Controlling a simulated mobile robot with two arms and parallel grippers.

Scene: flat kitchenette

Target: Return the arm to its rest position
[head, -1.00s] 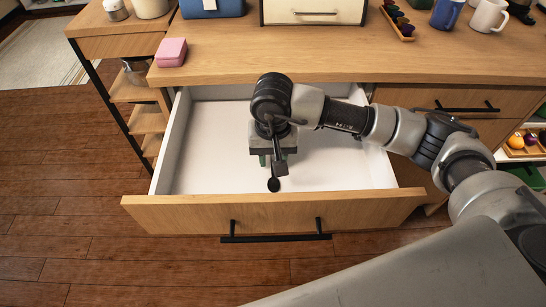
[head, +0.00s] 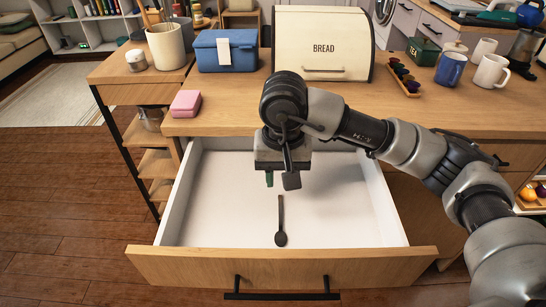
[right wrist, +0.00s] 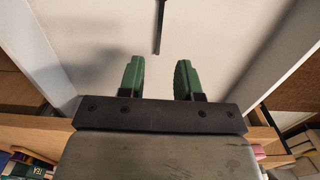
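My right gripper (head: 280,180) hangs above the open drawer (head: 340,215), over its back half. In the right wrist view its two green fingers (right wrist: 159,80) stand apart with nothing between them, so it is open. A dark spoon (head: 281,220) lies on the white drawer floor, apart from the gripper and in front of it. Part of its dark handle shows in the right wrist view (right wrist: 158,27). My left gripper is in neither view.
The counter above the drawer holds a pink block (head: 185,103), a blue box (head: 224,50), a bread box (head: 322,45), a pod tray (head: 404,80), and mugs (head: 450,68). The drawer front (head: 285,268) juts out over the wooden floor.

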